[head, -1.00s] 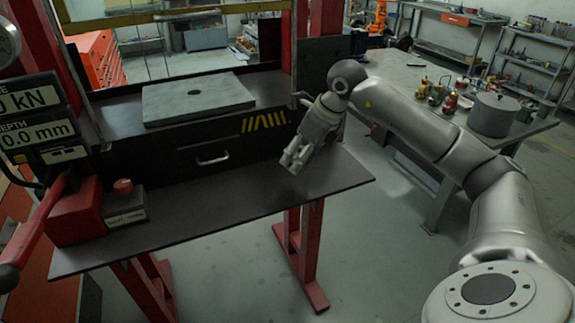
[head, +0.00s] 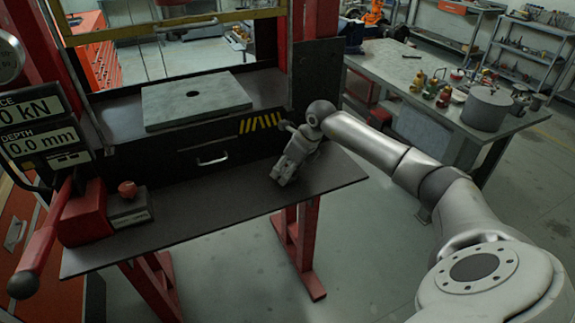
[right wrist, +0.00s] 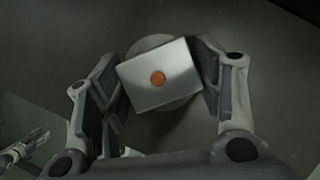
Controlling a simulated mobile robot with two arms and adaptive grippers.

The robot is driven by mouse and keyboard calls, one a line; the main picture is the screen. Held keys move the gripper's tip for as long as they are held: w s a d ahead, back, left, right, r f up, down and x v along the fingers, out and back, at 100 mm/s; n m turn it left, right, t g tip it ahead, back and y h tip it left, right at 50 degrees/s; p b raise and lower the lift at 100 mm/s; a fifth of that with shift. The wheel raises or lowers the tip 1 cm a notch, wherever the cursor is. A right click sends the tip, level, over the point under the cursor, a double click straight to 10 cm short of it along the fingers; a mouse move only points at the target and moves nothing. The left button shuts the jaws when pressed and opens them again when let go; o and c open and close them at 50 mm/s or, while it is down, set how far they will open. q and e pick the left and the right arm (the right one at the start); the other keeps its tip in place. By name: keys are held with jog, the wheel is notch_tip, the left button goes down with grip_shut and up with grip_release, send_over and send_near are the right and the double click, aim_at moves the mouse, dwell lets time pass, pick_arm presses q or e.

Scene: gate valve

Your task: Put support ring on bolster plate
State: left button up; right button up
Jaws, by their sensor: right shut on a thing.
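The bolster plate (head: 225,95) is a flat pale grey slab with a dark round hole, lying on the dark press bed. My right gripper (head: 284,178) is just above the front shelf, to the right of and below the plate. In the right wrist view my right gripper (right wrist: 160,95) is shut on a pale square-faced piece (right wrist: 140,92) with an orange round spot and a rounded grey part behind it. I cannot tell whether this is the support ring. In the head view the held piece does not show clearly. My left gripper is not in the head view.
The dark front shelf (head: 240,200) is clear in its middle. Red press posts (head: 307,60) flank the bed. A red pump with a lever (head: 40,245) stands at left. A workbench (head: 445,125) with a grey cylinder (head: 485,110) and small coloured items stands at right.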

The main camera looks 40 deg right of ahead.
jog(key=shift+r, duration=0.1)
jog(key=o, duration=1.5)
